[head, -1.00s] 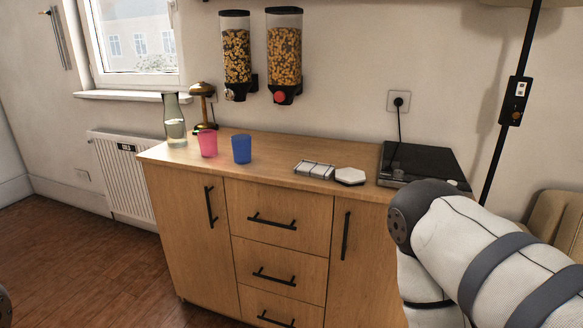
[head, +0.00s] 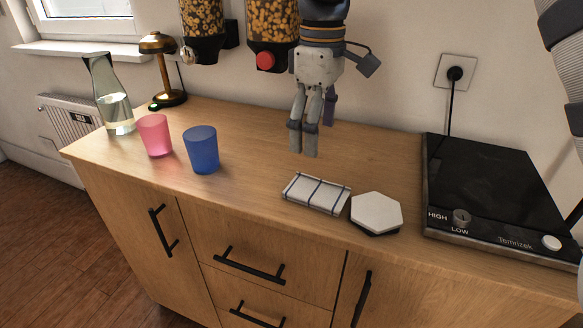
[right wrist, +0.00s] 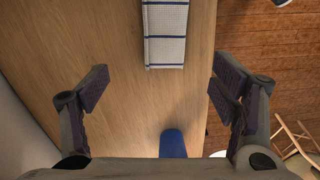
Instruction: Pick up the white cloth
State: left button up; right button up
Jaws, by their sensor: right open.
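The white cloth (head: 316,194) is folded flat with dark blue stripes and lies on the wooden counter near its front edge. In the right wrist view the cloth (right wrist: 165,33) is at the top centre, beyond the fingertips. My right gripper (head: 308,148) points down above the counter, behind the cloth and apart from it. In the right wrist view its fingers (right wrist: 160,84) are spread wide with nothing between them. My left gripper is not in view.
Close right of the cloth is a white hexagonal object (head: 376,212). A black hotplate (head: 500,190) stands farther right. A blue cup (head: 201,150), pink cup (head: 155,135), glass carafe (head: 110,95) and lamp (head: 165,70) stand left. Cereal dispensers (head: 268,30) hang behind.

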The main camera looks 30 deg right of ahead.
aim_at(320, 188)
jog(key=f, duration=0.3)
jog(key=s+f, duration=0.1)
jog(key=f, duration=0.3)
jog(key=s+f, duration=0.1)
jog(key=f, duration=0.3)
jog(key=shift+d+f, duration=0.2)
jog(key=shift+f, duration=0.05)
jog(key=c, duration=1.2)
